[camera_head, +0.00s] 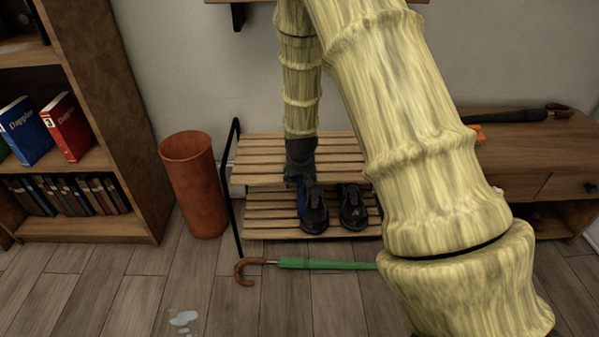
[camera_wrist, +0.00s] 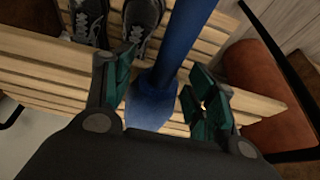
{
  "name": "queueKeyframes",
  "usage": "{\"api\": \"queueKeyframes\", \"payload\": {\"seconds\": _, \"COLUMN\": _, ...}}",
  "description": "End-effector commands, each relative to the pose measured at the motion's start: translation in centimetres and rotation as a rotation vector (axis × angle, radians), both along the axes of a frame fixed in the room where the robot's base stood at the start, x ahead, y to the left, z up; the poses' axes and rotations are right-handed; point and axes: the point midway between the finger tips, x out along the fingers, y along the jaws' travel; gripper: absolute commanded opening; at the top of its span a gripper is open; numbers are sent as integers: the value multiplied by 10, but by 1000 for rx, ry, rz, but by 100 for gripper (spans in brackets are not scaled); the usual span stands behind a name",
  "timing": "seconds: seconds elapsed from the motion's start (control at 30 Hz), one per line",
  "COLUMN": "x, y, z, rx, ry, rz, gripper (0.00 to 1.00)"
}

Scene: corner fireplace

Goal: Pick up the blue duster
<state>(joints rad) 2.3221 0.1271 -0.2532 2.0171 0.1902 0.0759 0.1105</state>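The blue duster (camera_wrist: 150,107) lies between the spread fingers of my gripper (camera_wrist: 160,70) in the wrist view, with its wide head near the palm and its shaft running up and away. The fingers are open on either side of it, with gaps visible; I see no clear grip. In the head view, my gripper (camera_head: 300,178) is low over the slatted shoe rack, beside black shoes. Only a small blue part of the duster (camera_head: 301,203) shows there, below the gripper; the rest is hidden.
Black shoes (camera_head: 314,212) stand on the lower slats of the rack (camera_head: 270,221), right of the gripper. A brown bin (camera_head: 196,185) stands left. A green umbrella (camera_head: 325,264) lies on the floor. A wooden cabinet (camera_head: 530,165) is at right, a bookshelf (camera_head: 105,130) at left.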

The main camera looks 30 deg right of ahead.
Motion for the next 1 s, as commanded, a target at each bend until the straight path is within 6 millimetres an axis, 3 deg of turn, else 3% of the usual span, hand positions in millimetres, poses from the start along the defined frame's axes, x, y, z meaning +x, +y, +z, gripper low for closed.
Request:
{"api": "queueKeyframes", "payload": {"seconds": 0.03, "x": 0, "y": 0, "z": 0, "rx": 0, "ry": 0, "rz": 0, "gripper": 40}}
{"api": "queueKeyframes", "payload": {"seconds": 0.13, "x": 0, "y": 0, "z": 0, "rx": 0, "ry": 0, "rz": 0, "gripper": 22}}
{"api": "queueKeyframes", "payload": {"seconds": 0.2, "x": 0, "y": 0, "z": 0, "rx": 0, "ry": 0, "rz": 0, "gripper": 18}}
{"api": "queueKeyframes", "payload": {"seconds": 0.53, "x": 0, "y": 0, "z": 6, "rx": -1, "ry": -1, "rz": 0, "gripper": 18}}
{"api": "queueKeyframes", "payload": {"seconds": 0.8, "x": 0, "y": 0, "z": 40, "rx": -1, "ry": 1, "rz": 1, "gripper": 18}}
{"api": "queueKeyframes", "payload": {"seconds": 1.0, "x": -33, "y": 20, "z": 42, "rx": 0, "ry": 4, "rz": 0, "gripper": 18}}
